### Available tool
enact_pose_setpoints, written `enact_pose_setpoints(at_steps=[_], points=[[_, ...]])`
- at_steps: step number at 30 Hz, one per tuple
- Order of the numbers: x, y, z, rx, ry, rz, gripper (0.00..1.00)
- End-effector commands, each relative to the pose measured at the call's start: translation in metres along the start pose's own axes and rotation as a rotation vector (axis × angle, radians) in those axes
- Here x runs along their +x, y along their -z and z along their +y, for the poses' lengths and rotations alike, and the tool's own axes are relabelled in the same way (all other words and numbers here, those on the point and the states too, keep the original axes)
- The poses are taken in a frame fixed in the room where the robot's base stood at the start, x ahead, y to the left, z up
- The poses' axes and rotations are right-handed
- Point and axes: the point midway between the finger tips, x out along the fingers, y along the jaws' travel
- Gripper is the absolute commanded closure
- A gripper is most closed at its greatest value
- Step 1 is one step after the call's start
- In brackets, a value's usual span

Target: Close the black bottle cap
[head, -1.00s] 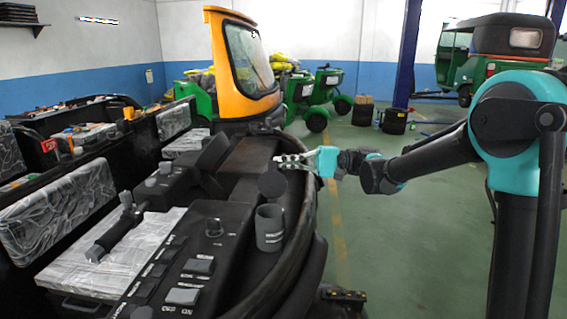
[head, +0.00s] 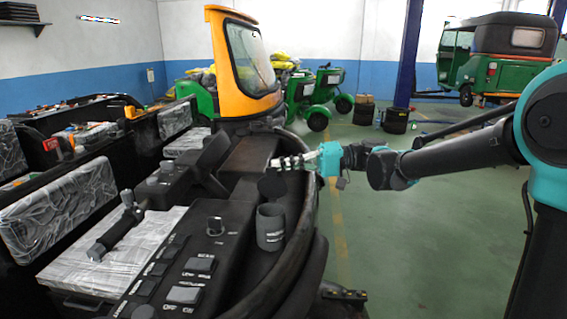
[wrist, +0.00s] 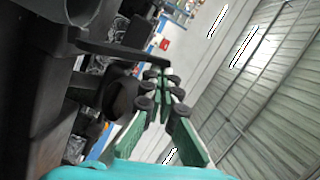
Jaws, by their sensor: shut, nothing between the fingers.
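The black bottle (head: 270,235) is a dark upright cylinder on the console, with pale lettering on its side. Its round black cap (head: 271,187) stands raised and tilted open behind the bottle's mouth. My gripper (head: 274,163) is shut and empty. In the head view it is just above and behind the cap, pointing left, with no clear contact. In the wrist view its fingers (wrist: 165,78) are close together at the tips. A dark rounded shape (wrist: 122,97) lies left of them there; I cannot tell for certain whether it is the cap.
Open green floor (head: 400,250) lies to the right, below my arm.

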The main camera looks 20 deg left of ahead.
Motion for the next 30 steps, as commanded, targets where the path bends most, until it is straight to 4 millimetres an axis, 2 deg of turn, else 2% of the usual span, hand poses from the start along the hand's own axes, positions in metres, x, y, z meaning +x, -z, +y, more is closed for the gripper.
enact_pose_setpoints(at_steps=[14, 30], points=[[0.012, -0.048, -0.002, -0.44, -0.11, -0.001, 1.0], [0.024, -0.095, 0.021, -0.931, -0.232, 0.0, 1.0]])
